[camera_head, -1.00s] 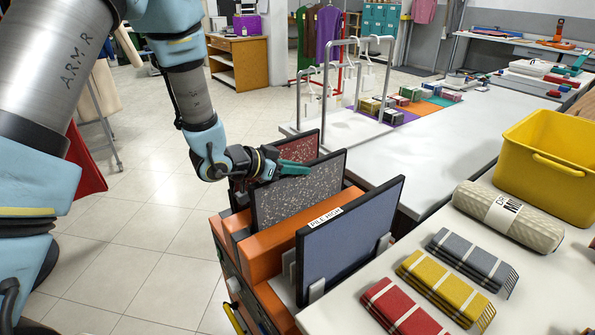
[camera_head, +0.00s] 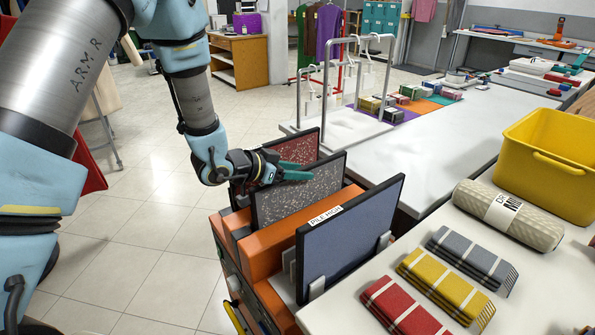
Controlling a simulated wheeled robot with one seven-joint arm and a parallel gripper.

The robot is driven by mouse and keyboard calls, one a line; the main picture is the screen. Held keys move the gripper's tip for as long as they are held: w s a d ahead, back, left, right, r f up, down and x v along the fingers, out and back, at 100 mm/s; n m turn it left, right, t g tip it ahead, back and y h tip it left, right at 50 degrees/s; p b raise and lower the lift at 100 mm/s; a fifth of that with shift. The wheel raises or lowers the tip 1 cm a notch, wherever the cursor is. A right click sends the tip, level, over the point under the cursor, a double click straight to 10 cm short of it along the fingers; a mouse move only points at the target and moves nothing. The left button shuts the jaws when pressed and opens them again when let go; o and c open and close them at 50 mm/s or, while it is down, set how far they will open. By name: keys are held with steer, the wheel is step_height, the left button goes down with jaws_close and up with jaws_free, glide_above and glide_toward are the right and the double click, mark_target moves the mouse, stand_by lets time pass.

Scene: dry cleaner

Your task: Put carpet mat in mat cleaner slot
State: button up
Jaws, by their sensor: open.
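The orange mat cleaner (camera_head: 270,262) stands left of the white counter. A blue mat (camera_head: 350,233) with a dark frame and a "PILE HIGH" label stands upright at its near end. A grey speckled mat (camera_head: 300,198) stands upright in the middle, and a red speckled mat (camera_head: 300,149) stands behind it, partly hidden. My gripper (camera_head: 302,172), with teal fingers, is open over the upper part of the grey mat. It hides part of that mat and of the red one. I cannot tell whether the fingers touch or straddle a mat.
The counter (camera_head: 425,150) to the right holds a yellow bin (camera_head: 552,155), a rolled beige mat (camera_head: 508,215) and folded grey, yellow and red cloths (camera_head: 447,283). A metal rail (camera_head: 327,75) rises behind the mats.

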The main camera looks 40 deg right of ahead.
steer(key=shift+r, duration=0.2)
step_height(320, 180, up, 5)
steer(key=b, duration=0.2)
glide_above(258, 185)
steer(key=shift+s, duration=0.15)
steer(key=w+a+n+t+y, duration=0.45)
steer(key=w+a, duration=0.25)
steer(key=a, duration=0.4)
steer(key=w+a+n+t+y, duration=0.3)
steer(key=w+a+n+y, duration=0.15)
steer(key=w+a, duration=0.4)
steer(key=s+a+n+g+y, duration=0.1)
steer(key=s+a+n+g, duration=0.1)
steer(key=s+a+n, duration=0.2)
steer(key=s+a+n+g+y, duration=0.2)
steer(key=s+a, duration=0.6)
steer(key=a, duration=0.5)
steer(key=shift+s+a+n+g+y, duration=0.15)
steer(key=shift+n+g+y, duration=0.15)
steer(key=shift+n+g, duration=0.65)
steer(key=shift+n+t, duration=0.25)
steer(key=shift+t, duration=0.05)
